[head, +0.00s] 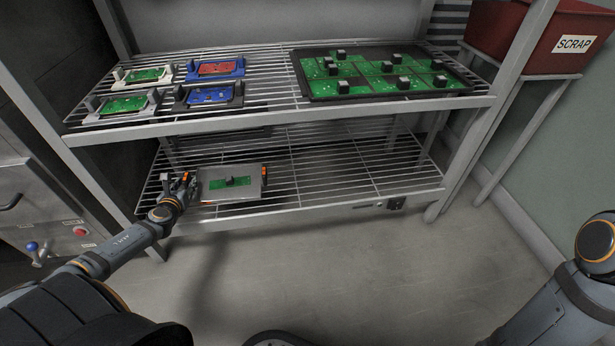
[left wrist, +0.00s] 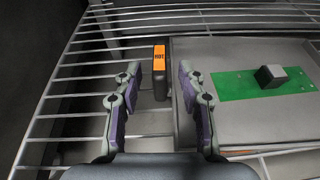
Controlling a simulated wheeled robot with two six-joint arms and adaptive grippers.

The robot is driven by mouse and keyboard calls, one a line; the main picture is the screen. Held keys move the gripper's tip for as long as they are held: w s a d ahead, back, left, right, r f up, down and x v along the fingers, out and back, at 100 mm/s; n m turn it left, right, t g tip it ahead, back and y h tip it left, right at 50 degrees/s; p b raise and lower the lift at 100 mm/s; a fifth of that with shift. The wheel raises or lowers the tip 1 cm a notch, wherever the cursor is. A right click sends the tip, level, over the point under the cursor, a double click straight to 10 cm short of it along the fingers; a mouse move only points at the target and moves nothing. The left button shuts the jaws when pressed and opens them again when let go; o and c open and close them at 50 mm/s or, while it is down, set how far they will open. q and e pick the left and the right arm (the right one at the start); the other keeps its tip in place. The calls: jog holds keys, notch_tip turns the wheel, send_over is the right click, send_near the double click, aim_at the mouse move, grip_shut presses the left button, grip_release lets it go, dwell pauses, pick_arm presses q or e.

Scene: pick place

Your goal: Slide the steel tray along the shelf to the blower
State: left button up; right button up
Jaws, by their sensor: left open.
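The steel tray (head: 248,190) lies on the lower wire shelf, left of its middle. It carries a green board with a black block, and orange-marked grips stand at its left and right ends. In the left wrist view the tray (left wrist: 235,55) fills the right side. My left gripper (head: 184,182) is at the tray's left end. In the left wrist view its open fingers (left wrist: 159,78) stand on either side of the orange grip labelled HOT (left wrist: 159,57), with gaps showing. I cannot clearly make out the blower. My right gripper is out of view.
The lower wire shelf (head: 345,170) is clear right of the tray. The upper shelf holds several small board fixtures and a black tray (head: 300,82) of green boards. A red SCRAP bin (head: 520,45) stands right.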

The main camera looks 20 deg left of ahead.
pick_arm(q)
jog(key=v, duration=0.6)
jog(key=shift+s+r, duration=0.15)
jog(key=shift+s, duration=0.15)
jog(key=shift+s+d+r, duration=0.1)
jog(key=shift+s+d, duration=0.2)
jog(key=shift+d, duration=0.05)
